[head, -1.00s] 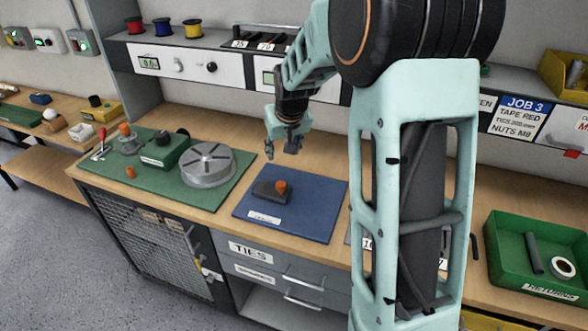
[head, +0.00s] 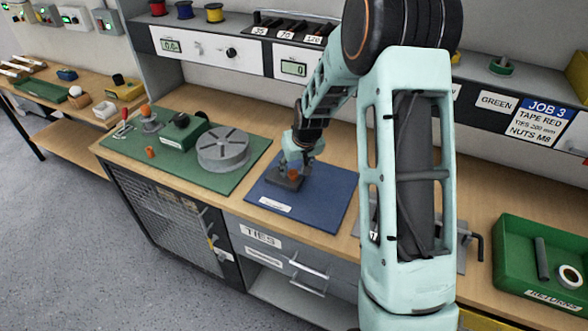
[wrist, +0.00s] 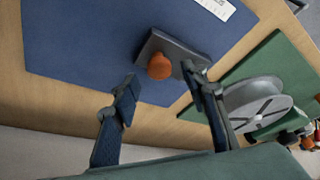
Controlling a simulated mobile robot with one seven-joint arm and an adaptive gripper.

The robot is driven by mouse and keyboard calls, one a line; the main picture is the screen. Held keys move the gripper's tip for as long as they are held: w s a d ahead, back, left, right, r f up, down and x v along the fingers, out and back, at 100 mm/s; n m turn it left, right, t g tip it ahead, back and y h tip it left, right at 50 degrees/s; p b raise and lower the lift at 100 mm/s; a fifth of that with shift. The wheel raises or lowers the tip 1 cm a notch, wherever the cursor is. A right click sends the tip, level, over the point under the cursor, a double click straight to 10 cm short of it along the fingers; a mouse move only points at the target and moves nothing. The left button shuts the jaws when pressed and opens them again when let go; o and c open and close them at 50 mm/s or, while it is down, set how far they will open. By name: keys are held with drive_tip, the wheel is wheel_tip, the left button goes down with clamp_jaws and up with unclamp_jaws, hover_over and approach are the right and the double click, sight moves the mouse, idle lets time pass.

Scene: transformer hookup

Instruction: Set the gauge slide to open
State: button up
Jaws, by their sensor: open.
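A dark block with an orange knob, which looks like the gauge slide, lies on the blue mat (head: 325,205). The block (head: 285,184) is partly covered by my gripper in the head view. In the wrist view the orange knob (wrist: 159,67) stands on the dark block (wrist: 178,52). My gripper (head: 297,164) is open over the block. In the wrist view its two fingertips (wrist: 160,78) are to the left and right of the knob, with visible gaps. I cannot tell whether either fingertip touches the block. The lettering on the mat's white label is too small to read.
A green mat (head: 185,170) to the left carries a round grey slotted disc (head: 223,148) and a green box (head: 184,132). A shelf with display panels (head: 294,68) runs behind. A green returns bin (head: 545,262) stands at the right.

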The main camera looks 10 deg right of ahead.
drive_tip(key=shift+x, duration=1.25)
clamp_jaws()
